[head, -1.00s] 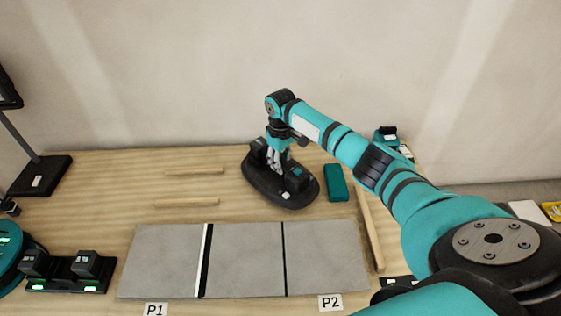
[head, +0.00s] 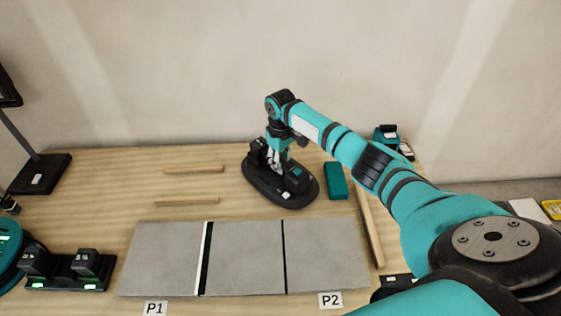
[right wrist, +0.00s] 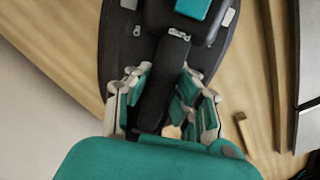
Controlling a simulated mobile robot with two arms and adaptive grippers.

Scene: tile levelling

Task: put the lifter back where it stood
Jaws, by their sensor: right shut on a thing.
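The lifter (head: 262,189) is a dark oval base with two black upright blocks and a handle bar between them. It is level at the back middle of the wooden table, behind the grey tiles. I cannot tell whether it rests on the wood or hangs just above it. My right gripper (head: 275,161) comes down onto it from above. In the right wrist view its fingers (right wrist: 163,100) are closed on both sides of the lifter's black handle (right wrist: 161,88), and the lifter's base (right wrist: 118,42) shows beyond. My left gripper is not in view.
A teal block (head: 336,181) lies close right of the lifter. Wooden strips (head: 187,202) lie to its left, a longer one (head: 371,230) to the right. A black charger-like stand (head: 67,271) is front left.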

